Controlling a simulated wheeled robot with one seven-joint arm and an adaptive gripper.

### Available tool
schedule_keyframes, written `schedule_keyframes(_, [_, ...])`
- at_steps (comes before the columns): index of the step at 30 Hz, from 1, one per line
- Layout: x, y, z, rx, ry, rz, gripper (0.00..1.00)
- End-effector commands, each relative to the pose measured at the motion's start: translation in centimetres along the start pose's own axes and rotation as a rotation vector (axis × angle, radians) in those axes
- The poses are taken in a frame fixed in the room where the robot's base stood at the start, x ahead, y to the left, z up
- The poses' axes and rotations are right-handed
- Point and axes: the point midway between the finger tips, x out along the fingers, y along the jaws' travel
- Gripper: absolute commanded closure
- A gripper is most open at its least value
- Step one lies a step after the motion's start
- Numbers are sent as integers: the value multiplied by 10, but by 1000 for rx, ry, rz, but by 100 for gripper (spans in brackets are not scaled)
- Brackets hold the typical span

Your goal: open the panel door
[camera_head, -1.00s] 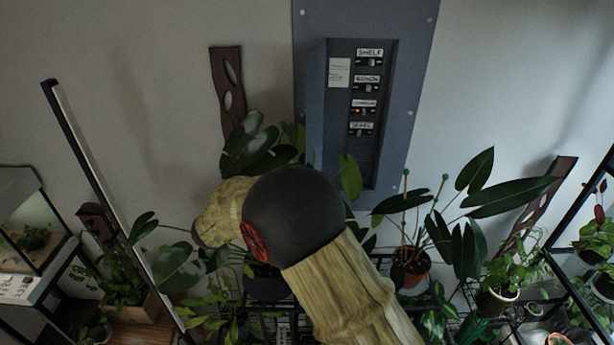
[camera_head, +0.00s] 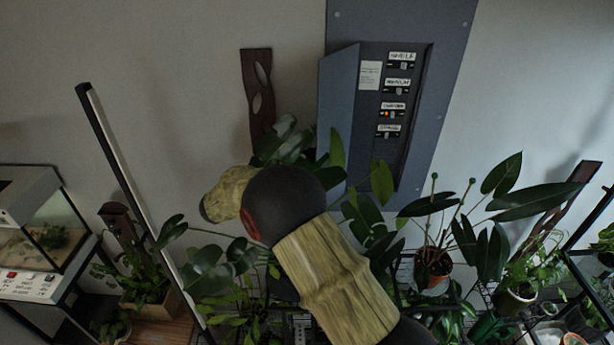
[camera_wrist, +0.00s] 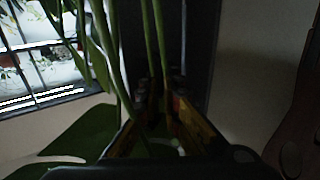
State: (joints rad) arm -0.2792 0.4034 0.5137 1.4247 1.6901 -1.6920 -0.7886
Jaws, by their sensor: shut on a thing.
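The panel door (camera_head: 338,125) is a blue-grey slab on the left side of the wall panel (camera_head: 447,80). It stands ajar, swung out to the left, and the recess beside it shows labelled switches (camera_head: 393,108). In the wrist view the door (camera_wrist: 190,45) is a dark upright surface ahead. In the head view my gripper is hidden behind my arm and the leaves.
Leafy plants (camera_head: 290,145) crowd the door's lower part. A potted plant (camera_head: 432,262) stands below the panel to the right. A dark slanted post (camera_head: 135,200) and a glass tank (camera_head: 45,235) are at left.

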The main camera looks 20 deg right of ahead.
Motion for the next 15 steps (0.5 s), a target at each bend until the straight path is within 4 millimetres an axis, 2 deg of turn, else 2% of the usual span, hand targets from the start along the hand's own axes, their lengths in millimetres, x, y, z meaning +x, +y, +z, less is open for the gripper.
schedule_keyframes(1, [3,-1,-6,7,4,2,100])
schedule_keyframes(4, [4,-1,-6,7,4,2,100])
schedule_keyframes(5, [4,-1,-6,7,4,2,94])
schedule_keyframes(6, [3,-1,-6,7,4,3,91])
schedule_keyframes(15, [2,0,-2,3,2,1,75])
